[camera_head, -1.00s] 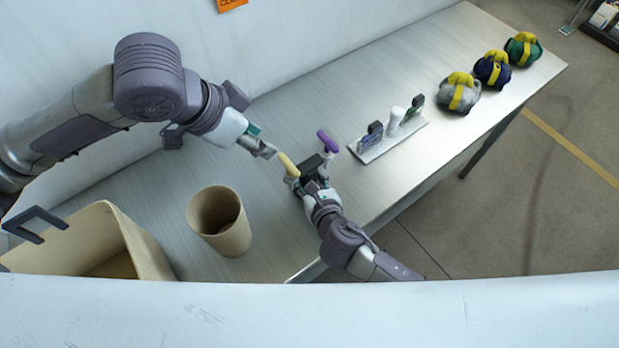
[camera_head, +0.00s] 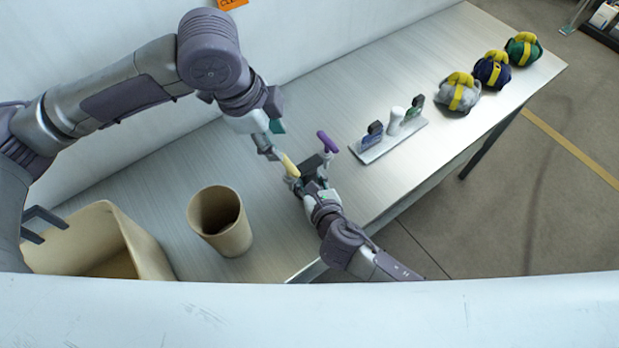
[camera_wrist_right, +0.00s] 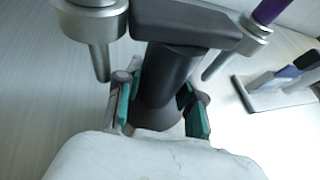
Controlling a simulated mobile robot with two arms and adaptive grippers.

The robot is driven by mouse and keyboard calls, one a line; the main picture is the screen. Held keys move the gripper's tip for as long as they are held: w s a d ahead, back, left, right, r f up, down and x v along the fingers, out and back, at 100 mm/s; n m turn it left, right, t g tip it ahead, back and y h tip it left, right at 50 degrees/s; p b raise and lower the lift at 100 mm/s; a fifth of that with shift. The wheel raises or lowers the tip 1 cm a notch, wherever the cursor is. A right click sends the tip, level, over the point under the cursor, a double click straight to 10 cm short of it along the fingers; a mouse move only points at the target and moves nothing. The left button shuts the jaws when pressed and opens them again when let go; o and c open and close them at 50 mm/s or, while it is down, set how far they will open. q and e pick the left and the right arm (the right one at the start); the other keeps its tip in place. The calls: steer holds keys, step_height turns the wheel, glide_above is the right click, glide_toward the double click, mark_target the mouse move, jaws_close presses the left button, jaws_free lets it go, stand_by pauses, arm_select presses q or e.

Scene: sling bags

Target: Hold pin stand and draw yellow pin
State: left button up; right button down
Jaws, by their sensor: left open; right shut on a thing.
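The dark pin stand (camera_head: 311,167) stands on the table, with a yellow pin (camera_head: 290,166) on its left side and a purple pin (camera_head: 327,142) on its right. My right gripper (camera_head: 313,188) is shut on the pin stand. In the right wrist view, the right gripper (camera_wrist_right: 158,108) has its green-padded fingers on either side of the stand's dark round post (camera_wrist_right: 165,80), below the top bar. My left gripper (camera_head: 272,148) is open, just above and left of the yellow pin's top. I cannot tell whether it touches the pin.
A tan cup (camera_head: 235,238) and a tan bin (camera_head: 140,240) are on the left. A pale tray (camera_head: 373,153) with upright items lies right of the stand. Several bags with yellow straps (camera_head: 460,92) sit at the far right. The table's front edge runs near my right arm.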

mark_target(289, 163)
arm_select(q)
steer(key=m+y, duration=0.1)
steer(key=m, duration=0.2)
steer(key=w+d+m+g+y, duration=0.1)
steer(key=m, duration=0.2)
steer(key=d+f+m, duration=0.1)
steer(key=m, duration=0.2)
steer(key=shift+w+m+y, duration=0.3)
steer(key=shift+w+y, duration=0.05)
steer(key=shift+y, duration=0.05)
steer(key=shift+f, duration=4.5)
jaws_close()
steer(key=shift+r, duration=0.15)
steer(key=shift+r, duration=4.7)
